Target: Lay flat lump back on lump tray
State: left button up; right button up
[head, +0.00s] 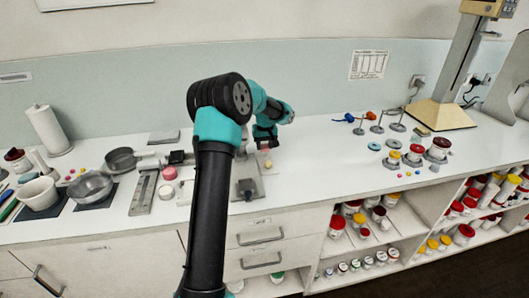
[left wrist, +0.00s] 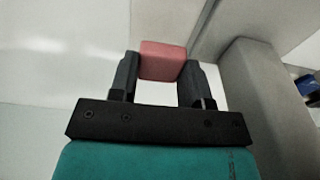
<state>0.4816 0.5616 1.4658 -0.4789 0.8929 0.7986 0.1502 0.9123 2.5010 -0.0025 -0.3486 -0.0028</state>
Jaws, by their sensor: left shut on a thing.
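My left gripper (left wrist: 162,68) is shut on a pink block with rounded edges, which I take as the flat lump (left wrist: 163,56); it sits between the two dark fingertips. In the head view the left gripper (head: 266,146) is over the middle of the bench, and the lump is too small or hidden to make out there. A small pale yellow piece (head: 267,164) shows near the gripper. My right gripper is not in view.
The bench between is clear.

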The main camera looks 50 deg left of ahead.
aim_at(265, 151)
pick_arm(q)
jog(key=shift+f, duration=1.75)
jog(key=shift+f, duration=0.15)
jog(key=o, duration=0.7)
jog(key=r, duration=0.4)
jog(key=d+r, duration=0.1)
jog(key=r, duration=0.7)
jog(key=shift+s+d+r, duration=0.15)
jog(key=shift+s, duration=0.25)
